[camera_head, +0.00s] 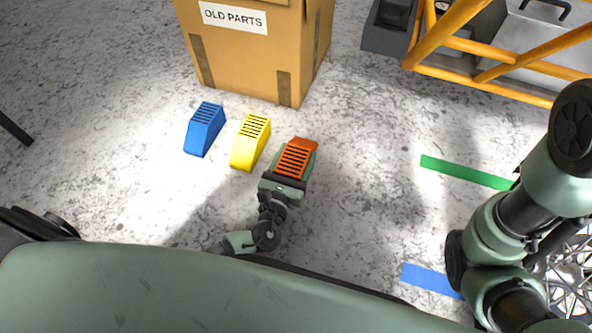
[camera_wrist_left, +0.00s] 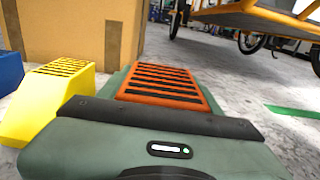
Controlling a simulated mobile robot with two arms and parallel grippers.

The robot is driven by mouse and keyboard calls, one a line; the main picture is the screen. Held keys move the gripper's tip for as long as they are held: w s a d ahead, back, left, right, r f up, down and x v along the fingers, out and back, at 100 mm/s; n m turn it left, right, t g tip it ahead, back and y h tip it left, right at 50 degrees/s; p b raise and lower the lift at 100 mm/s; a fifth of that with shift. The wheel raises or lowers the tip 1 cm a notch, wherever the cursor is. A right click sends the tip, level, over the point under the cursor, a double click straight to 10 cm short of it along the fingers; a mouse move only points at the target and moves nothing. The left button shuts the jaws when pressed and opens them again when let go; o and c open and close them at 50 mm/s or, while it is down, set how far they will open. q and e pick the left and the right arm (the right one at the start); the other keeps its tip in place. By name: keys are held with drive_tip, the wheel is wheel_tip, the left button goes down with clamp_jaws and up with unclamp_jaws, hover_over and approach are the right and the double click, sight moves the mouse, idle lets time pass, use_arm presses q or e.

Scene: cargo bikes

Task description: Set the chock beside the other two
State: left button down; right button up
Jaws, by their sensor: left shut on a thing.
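An orange-red chock (camera_head: 296,158) with dark slots sits between the fingers of my left gripper (camera_head: 290,172), which is shut on it. The chock also shows in the left wrist view (camera_wrist_left: 165,87), just beyond the gripper body. To its left in the head view a yellow chock (camera_head: 250,142) stands on the floor, and a blue chock (camera_head: 205,129) stands further left. A small gap separates the held chock from the yellow one. I cannot tell whether the held chock touches the floor. My right arm shows at the right; its gripper is out of view.
A cardboard box (camera_head: 240,50) labelled OLD PARTS stands behind the chocks. An orange-framed cargo bike (camera_head: 480,72) is at the upper right. Green tape (camera_head: 466,173) and blue tape (camera_head: 431,279) mark the floor. The floor between the held chock and the green tape is clear.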

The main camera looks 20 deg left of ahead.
use_arm(q)
wheel_tip(320, 180, down, 4)
drive_tip(key=b, duration=0.3)
drive_tip(key=shift+f, duration=0.2)
drive_tip(key=shift+r, duration=0.2)
drive_tip(key=shift+f, duration=0.15)
drive_tip(key=shift+c, duration=1.6)
unclamp_jaws()
drive_tip(key=shift+f, duration=0.1)
